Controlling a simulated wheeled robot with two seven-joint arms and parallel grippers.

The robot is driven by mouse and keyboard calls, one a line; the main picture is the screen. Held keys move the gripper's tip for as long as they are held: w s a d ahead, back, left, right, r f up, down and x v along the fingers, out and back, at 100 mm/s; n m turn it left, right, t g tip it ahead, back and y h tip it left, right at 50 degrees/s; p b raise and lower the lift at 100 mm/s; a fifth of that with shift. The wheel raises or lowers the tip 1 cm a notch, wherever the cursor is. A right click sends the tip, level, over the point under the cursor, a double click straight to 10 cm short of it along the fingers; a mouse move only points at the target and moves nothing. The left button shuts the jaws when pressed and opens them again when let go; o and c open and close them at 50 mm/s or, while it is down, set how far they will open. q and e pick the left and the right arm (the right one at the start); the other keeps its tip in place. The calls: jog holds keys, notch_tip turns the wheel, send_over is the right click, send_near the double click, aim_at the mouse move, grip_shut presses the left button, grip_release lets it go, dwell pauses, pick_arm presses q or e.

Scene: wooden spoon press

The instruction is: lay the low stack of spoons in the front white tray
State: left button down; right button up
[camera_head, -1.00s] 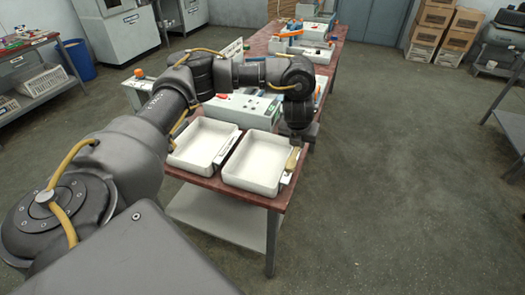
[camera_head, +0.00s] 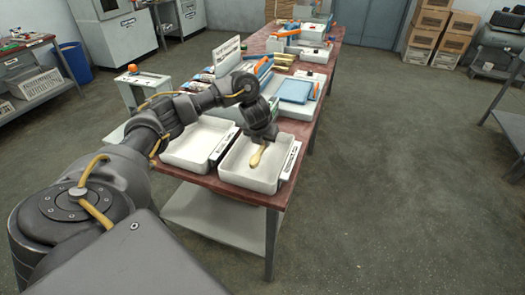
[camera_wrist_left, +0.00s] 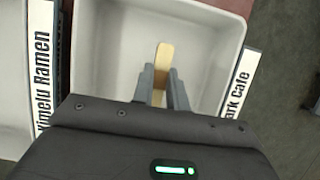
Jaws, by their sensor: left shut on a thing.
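My left gripper (camera_head: 263,142) is shut on a small stack of pale wooden spoons (camera_head: 257,157), over the right-hand white tray (camera_head: 228,172). In the left wrist view the spoons (camera_wrist_left: 164,56) stick out between the two fingers (camera_wrist_left: 162,84), above the floor of the same tray (camera_wrist_left: 111,40). I cannot tell whether the spoons touch the tray floor. No other spoons show in this tray. My right gripper is not in view.
A second white tray (camera_head: 190,160), empty where seen, stands close on the left. Each tray has a label on its right side. Machines, a blue pad (camera_head: 294,91) and yellowish pieces (camera_head: 284,58) lie farther back on the red-brown table. Floor at right is clear.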

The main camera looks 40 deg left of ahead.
aim_at(263, 148)
pick_arm(q)
jog(key=shift+a+f, duration=0.15)
jog(key=shift+f, duration=0.2)
jog(key=shift+a+f+b, duration=0.15)
jog(key=shift+f+b, duration=0.15)
jog(key=shift+f, duration=1.25)
jog(key=c, duration=1.4)
grip_release()
jog(key=shift+r, duration=0.1)
